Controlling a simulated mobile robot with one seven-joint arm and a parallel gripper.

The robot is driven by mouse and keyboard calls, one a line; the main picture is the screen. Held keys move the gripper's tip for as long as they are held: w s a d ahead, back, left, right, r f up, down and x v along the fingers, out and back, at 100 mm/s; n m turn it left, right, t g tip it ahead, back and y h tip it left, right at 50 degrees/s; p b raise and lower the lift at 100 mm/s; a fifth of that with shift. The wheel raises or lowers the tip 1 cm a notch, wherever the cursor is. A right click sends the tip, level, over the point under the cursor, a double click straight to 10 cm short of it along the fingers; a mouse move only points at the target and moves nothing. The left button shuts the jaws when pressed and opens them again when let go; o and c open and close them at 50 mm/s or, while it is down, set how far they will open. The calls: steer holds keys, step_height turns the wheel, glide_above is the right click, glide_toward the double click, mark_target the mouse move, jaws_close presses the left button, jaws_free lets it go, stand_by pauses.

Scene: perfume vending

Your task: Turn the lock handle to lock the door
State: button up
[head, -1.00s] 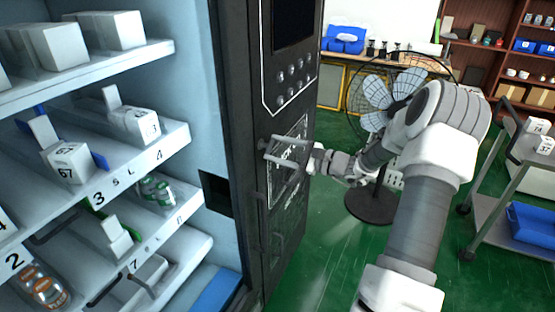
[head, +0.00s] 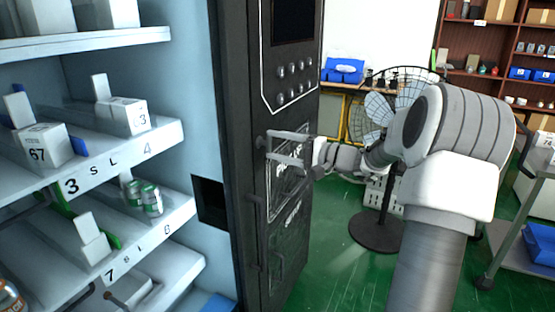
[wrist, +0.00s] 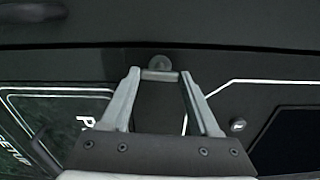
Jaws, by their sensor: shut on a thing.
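The black vending machine door (head: 292,235) stands at the side of the open shelf cabinet. My gripper (head: 268,146) reaches its front from the right, with its fingers just below the button panel. In the wrist view, my gripper (wrist: 161,75) has its fingertips closed on the small lock handle (wrist: 160,75), a short bar crosswise between them. A round dark knob (wrist: 160,62) sits just beyond the bar. In the head view the fingers mostly hide the handle.
Shelves (head: 150,143) with white boxes and green cans (head: 151,199) fill the left. A black fan (head: 376,230) stands on the green floor behind my arm. A grey cart (head: 520,235) with a blue bin is at the right.

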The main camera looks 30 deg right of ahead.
steer(key=shift+n+b, duration=0.5)
steer(key=shift+b, duration=0.05)
steer(key=o, duration=1.4)
steer(key=shift+c, duration=0.2)
steer(key=shift+s+d, duration=0.1)
steer(key=p+v, duration=0.2)
steer(key=v, duration=1.5)
steer(key=shift+s, duration=0.1)
